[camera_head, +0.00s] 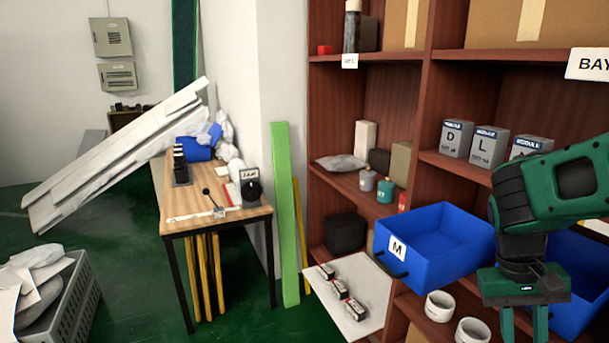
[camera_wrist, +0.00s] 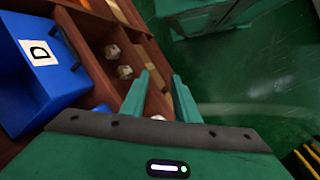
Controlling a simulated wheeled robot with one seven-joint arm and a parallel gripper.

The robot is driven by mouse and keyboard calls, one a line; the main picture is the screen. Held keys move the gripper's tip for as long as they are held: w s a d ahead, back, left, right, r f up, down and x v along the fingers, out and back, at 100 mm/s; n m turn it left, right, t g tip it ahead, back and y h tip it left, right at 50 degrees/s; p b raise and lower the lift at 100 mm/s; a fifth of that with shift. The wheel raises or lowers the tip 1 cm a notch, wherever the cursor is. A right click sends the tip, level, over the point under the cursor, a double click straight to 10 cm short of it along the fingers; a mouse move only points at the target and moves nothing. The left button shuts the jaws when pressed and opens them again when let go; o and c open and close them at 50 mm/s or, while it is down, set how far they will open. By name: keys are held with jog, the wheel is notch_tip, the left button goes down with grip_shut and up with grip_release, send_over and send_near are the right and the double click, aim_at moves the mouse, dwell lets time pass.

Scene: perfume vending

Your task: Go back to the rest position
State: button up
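My gripper (camera_head: 523,325) is green and hangs pointing down at the lower right of the head view, in front of the wooden shelf. In the wrist view its two fingers (camera_wrist: 160,97) stand apart with nothing between them. The fingertips run past the lower edge of the head view. My arm covers part of the shelf's right side.
A blue bin marked M (camera_head: 437,262) juts out of the shelf (camera_head: 437,105), left of my gripper. White cups (camera_head: 440,306) stand below it. A white board (camera_head: 372,304) with small boxes sticks out. A blue bin marked D (camera_wrist: 60,85) shows in the wrist view.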

jog(key=s+r+m+t+y, duration=0.2)
jog(key=s, duration=0.6)
jog(key=shift+d+r+t+y, duration=0.25)
jog(key=shift+d+t+y, duration=0.05)
jog(key=shift+d+y, duration=0.1)
jog(key=shift+w+f, duration=0.25)
jog(key=shift+w, duration=0.4)
